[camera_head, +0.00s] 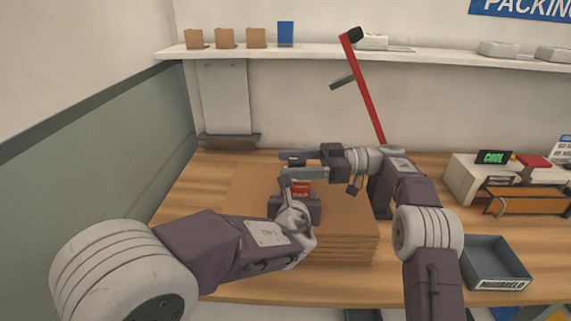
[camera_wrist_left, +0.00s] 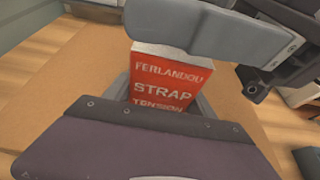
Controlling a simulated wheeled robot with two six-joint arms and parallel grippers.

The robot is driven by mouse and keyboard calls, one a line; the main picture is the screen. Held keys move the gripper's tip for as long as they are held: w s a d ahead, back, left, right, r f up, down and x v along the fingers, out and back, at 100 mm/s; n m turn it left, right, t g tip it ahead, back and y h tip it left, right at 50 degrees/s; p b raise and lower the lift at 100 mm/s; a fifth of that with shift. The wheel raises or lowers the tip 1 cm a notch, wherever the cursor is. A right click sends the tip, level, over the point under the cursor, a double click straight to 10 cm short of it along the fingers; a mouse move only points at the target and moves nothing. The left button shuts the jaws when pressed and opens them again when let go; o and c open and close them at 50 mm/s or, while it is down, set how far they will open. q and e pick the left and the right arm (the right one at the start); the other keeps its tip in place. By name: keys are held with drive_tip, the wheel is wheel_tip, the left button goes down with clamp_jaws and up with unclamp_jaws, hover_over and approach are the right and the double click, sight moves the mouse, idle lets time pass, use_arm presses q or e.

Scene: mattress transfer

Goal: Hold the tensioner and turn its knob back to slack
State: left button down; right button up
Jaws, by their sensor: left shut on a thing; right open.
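The tensioner (camera_head: 301,188) is a small red block standing on the cardboard stack. In the left wrist view its red face (camera_wrist_left: 172,88) reads "FERLANDOU STRAP TENSION", with a pale top edge. My left gripper (camera_head: 297,197) is shut on the tensioner, low on its body, with a finger showing at each side of it. My right gripper (camera_head: 289,165) is open, with its fingers pointing left just above the tensioner. A grey finger of it (camera_wrist_left: 215,32) crosses over the tensioner's top in the left wrist view. I cannot make out the knob; the right gripper covers that area.
The flat cardboard stack (camera_head: 345,248) lies on the wooden table (camera_head: 180,215). A red bar (camera_head: 366,95) rises behind the right gripper. A dark labelled tray (camera_head: 498,284) and a white device with a green display (camera_head: 494,157) stand at right. The table's left side is clear.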

drive_tip(key=d, duration=0.6)
drive_tip(key=shift+w, duration=0.4)
use_arm(q)
drive_tip(key=shift+c, duration=1.2)
unclamp_jaws()
drive_tip(key=v, duration=1.2)
drive_tip(key=shift+s, duration=0.1)
use_arm(e)
drive_tip(key=shift+f, duration=0.15)
